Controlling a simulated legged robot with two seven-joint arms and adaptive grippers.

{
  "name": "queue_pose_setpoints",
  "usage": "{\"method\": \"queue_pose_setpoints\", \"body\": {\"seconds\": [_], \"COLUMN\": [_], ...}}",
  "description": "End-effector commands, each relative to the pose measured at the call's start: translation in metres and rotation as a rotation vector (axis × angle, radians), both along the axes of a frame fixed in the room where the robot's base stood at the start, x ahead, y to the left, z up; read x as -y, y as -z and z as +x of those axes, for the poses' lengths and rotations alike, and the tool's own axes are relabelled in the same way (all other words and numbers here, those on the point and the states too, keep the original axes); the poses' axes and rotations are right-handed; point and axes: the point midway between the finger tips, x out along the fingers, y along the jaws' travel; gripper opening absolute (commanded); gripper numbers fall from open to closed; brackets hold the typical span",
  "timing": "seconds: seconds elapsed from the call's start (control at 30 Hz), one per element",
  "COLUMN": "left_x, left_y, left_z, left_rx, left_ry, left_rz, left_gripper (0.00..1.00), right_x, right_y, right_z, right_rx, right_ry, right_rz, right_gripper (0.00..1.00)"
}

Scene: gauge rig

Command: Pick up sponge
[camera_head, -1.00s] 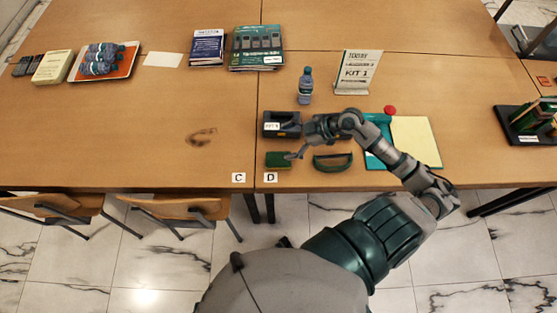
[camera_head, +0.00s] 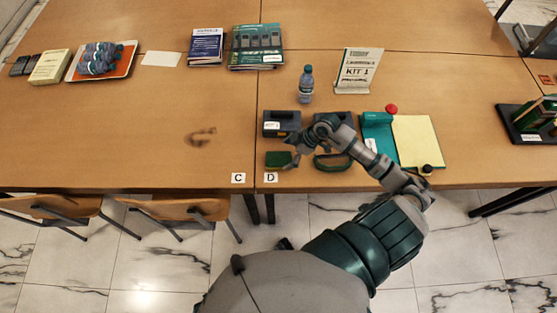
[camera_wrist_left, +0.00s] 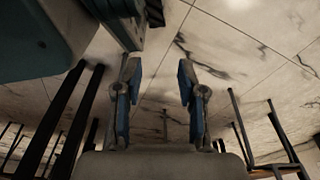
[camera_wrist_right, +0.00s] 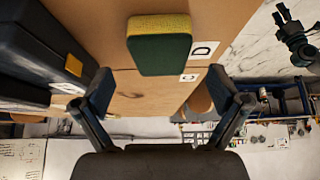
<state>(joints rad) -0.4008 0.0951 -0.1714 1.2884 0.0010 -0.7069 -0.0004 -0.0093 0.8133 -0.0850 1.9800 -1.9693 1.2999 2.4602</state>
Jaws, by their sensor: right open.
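The sponge (camera_head: 278,159) is a small green block with a yellow side. It lies on the table near the front edge, just above the D label. In the right wrist view the sponge (camera_wrist_right: 160,45) shows ahead of the fingers, its green face and yellow side visible. My right gripper (camera_head: 292,150) is beside the sponge at its right in the head view; its fingers (camera_wrist_right: 165,105) are apart and nothing is between them. My left gripper (camera_wrist_left: 158,90) shows only in its own wrist view, with fingers apart and empty over the floor.
A dark box (camera_head: 282,122) stands behind the sponge. A green curved-handled item (camera_head: 333,162) is to the right, partly under my arm. A bottle (camera_head: 306,85) stands behind.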

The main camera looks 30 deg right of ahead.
Motion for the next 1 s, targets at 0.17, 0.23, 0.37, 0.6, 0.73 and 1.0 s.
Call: {"method": "queue_pose_setpoints", "body": {"seconds": [0.17, 0.23, 0.37, 0.6, 0.73, 1.0], "left_x": [0.001, 0.002, 0.002, 0.002, 0.002, 0.002], "left_y": [-0.004, -0.007, -0.012, -0.013, -0.013, -0.013], "left_z": [0.005, 0.009, 0.013, 0.013, 0.013, 0.012], "left_rx": [0.002, 0.004, 0.007, 0.004, 0.004, 0.004], "left_ry": [-0.001, -0.002, -0.003, -0.003, -0.002, -0.002], "left_rz": [0.0, 0.0, -0.001, 0.001, 0.001, 0.001], "left_gripper": [0.4, 0.4, 0.4, 0.4, 0.4, 0.4], "right_x": [-0.016, -0.022, -0.027, -0.028, -0.028, -0.028], "right_y": [0.018, 0.027, 0.038, 0.039, 0.039, 0.039], "right_z": [0.01, 0.014, 0.017, 0.017, 0.017, 0.017], "right_rx": [0.001, 0.0, 0.0, 0.001, 0.001, 0.001], "right_ry": [0.0, 0.0, -0.001, -0.001, -0.001, -0.001], "right_rz": [0.004, 0.003, 0.002, 0.001, 0.001, 0.001], "right_gripper": [0.97, 0.97, 0.97, 0.97, 0.72, 0.52]}}
